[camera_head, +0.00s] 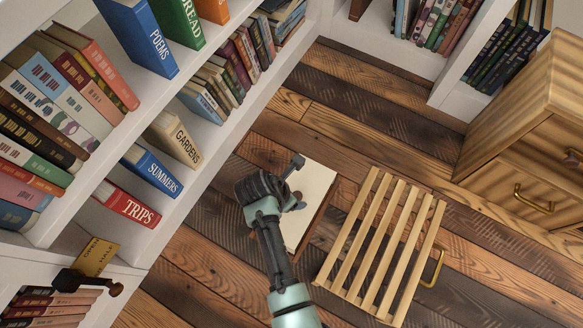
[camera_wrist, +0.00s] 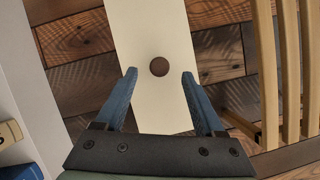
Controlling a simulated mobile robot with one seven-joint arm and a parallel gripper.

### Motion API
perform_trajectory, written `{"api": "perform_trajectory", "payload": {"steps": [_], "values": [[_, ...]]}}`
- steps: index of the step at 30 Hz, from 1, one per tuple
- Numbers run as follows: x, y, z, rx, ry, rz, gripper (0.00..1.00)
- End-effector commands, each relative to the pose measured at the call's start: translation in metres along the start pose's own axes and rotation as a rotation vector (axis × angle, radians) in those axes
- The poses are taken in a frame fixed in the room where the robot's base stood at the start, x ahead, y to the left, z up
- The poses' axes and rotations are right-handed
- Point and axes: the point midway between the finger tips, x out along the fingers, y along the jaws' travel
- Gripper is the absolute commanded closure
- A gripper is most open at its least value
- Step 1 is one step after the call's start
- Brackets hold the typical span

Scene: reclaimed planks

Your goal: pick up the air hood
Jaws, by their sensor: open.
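A small round brown object (camera_wrist: 159,67) sits on a narrow cream-topped stand (camera_head: 317,184) in the middle of the room. It is the only thing I see on that top, and I take it for the air hood; its shape is hard to tell from above. My gripper (camera_head: 298,182) is over the stand in the head view. In the wrist view my gripper (camera_wrist: 159,84) is open, with one blue finger to each side and the brown object just beyond and between the fingertips. The fingers do not visibly touch it. The head view mostly hides the object behind my gripper.
A slatted wooden piece (camera_head: 386,238) with a brass handle stands close right of the stand. A white bookcase (camera_head: 206,135) full of books fills the left. A wooden drawer cabinet (camera_head: 516,140) is at right. Plank floor (camera_head: 377,110) lies open behind.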

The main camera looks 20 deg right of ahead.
Motion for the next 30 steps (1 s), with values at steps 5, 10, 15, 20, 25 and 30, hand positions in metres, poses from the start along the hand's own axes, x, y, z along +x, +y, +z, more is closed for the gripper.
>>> {"api": "perform_trajectory", "payload": {"steps": [5,10,15,20,25,30], "values": [[0.025,0.0,-0.002,0.002,0.0,-0.001,0.29],[0.026,0.0,-0.001,0.0,0.001,-0.001,0.29],[0.025,0.0,0.0,0.0,0.001,-0.001,0.36],[0.025,0.0,0.0,0.001,0.0,-0.001,0.65],[0.025,0.0,-0.001,0.001,0.0,-0.001,0.96],[0.025,0.0,-0.001,0.001,0.0,-0.001,1.0]]}}
